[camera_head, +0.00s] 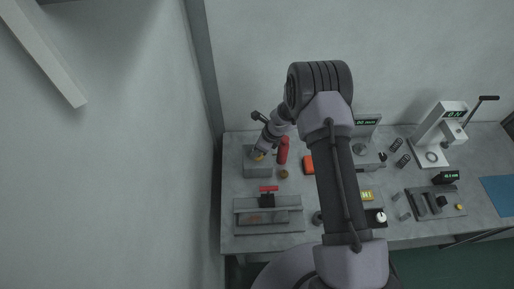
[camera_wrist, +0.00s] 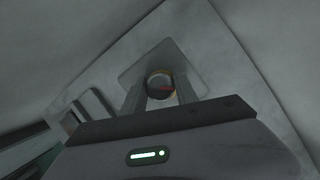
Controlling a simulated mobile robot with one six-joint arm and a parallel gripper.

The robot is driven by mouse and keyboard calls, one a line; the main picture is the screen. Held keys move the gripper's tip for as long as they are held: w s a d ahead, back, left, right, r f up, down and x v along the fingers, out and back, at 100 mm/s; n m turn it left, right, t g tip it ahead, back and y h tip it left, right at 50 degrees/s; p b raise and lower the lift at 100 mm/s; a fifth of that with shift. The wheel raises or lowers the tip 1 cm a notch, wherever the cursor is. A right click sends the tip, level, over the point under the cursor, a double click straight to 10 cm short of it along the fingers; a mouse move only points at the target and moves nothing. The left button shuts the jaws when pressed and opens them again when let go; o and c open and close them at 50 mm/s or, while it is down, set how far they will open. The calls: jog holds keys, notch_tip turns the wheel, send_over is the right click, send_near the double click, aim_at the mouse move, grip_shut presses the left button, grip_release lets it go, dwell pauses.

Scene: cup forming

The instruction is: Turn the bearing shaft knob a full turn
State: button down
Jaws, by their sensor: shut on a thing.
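The knob (camera_wrist: 160,87) is a small round piece with a dark face and a brass-coloured rim. In the wrist view it sits between the two fingers of my gripper (camera_wrist: 160,80), which is shut on it. A small reddish mark shows on its face. It sits over a grey square block (camera_wrist: 130,74). In the head view the grey block (camera_head: 258,171) stands at the left end of the bench, and my gripper (camera_head: 260,152) reaches down to its top. There the knob is mostly hidden, with only a yellowish spot visible. Any shaft below the knob is hidden.
A red cylinder (camera_head: 283,150) stands close right of the block, with a small brown round part (camera_head: 283,174) nearby. A grey vise-like fixture with a red handle (camera_head: 268,188) is in front. An orange item (camera_head: 308,165) and several instruments lie farther right.

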jog(key=n+b, duration=0.1)
jog(key=n, duration=0.1)
jog(key=n+g+b, duration=0.1)
jog(key=n, duration=0.1)
jog(key=shift+f+g+y, duration=0.1)
jog(key=shift+g+y, duration=0.2)
jog(key=shift+n+g+b, duration=0.6)
jog(key=shift+n+b, duration=0.7)
jog(key=shift+n, duration=0.5)
jog(key=shift+n, duration=0.3)
jog(key=c, duration=0.9)
grip_release()
jog(key=shift+s+a, duration=0.1)
jog(key=shift+c, duration=0.2)
jog(key=shift+r, duration=0.2)
jog(key=p+v, duration=0.2)
jog(key=v, duration=1.5)
jog(key=shift+r, duration=0.15)
